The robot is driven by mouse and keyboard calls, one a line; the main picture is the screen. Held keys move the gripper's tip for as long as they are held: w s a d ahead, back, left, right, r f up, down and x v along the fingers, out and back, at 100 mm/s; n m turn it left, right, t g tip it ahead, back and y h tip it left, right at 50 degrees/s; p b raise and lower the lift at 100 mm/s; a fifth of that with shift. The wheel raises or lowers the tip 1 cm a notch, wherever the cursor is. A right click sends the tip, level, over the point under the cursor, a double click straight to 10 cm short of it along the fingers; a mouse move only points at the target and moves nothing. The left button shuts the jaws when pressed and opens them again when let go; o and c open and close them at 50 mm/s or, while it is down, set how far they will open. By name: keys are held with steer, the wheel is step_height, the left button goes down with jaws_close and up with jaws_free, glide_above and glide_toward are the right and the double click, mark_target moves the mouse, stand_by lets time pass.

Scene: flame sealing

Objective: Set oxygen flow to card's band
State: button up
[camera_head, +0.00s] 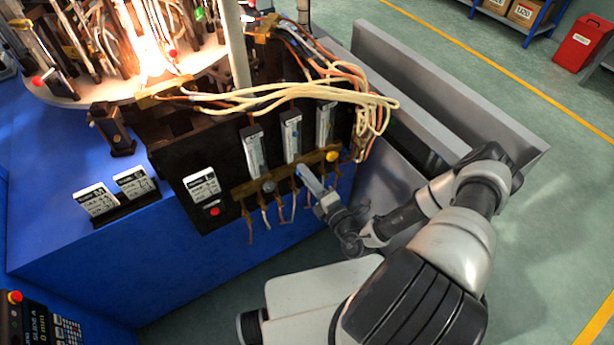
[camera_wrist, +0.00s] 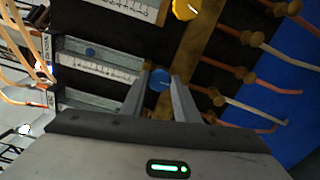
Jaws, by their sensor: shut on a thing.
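My gripper (camera_wrist: 162,86) is shut on a blue knob (camera_wrist: 158,79) below the middle flowmeter. In the head view my gripper (camera_head: 304,173) reaches this spot from the lower right and hides most of the knob. The middle flowmeter (camera_head: 291,136) is an upright clear tube with a scale; in the wrist view the scale (camera_wrist: 100,66) is too small to read, and a small blue float (camera_wrist: 90,51) shows beside it. A printed card (camera_head: 201,184) is on the black panel, and two more cards, a left one (camera_head: 96,201) and a right one (camera_head: 131,182), stand on the blue bench. Their text is too small to read.
A yellow knob (camera_head: 332,156), also in the wrist view (camera_wrist: 186,9), and a grey knob (camera_head: 268,187) flank the held one on the brass bar. Cream hoses (camera_head: 290,92) arch above. A bright flame (camera_head: 153,60) burns at the back left. A grey trough (camera_head: 430,110) stands right.

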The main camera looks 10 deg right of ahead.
steer(key=o, duration=1.1)
steer(key=shift+c, duration=0.2)
steer(key=v, duration=1.7)
steer(key=shift+s, duration=0.2)
steer(key=shift+r, duration=0.1)
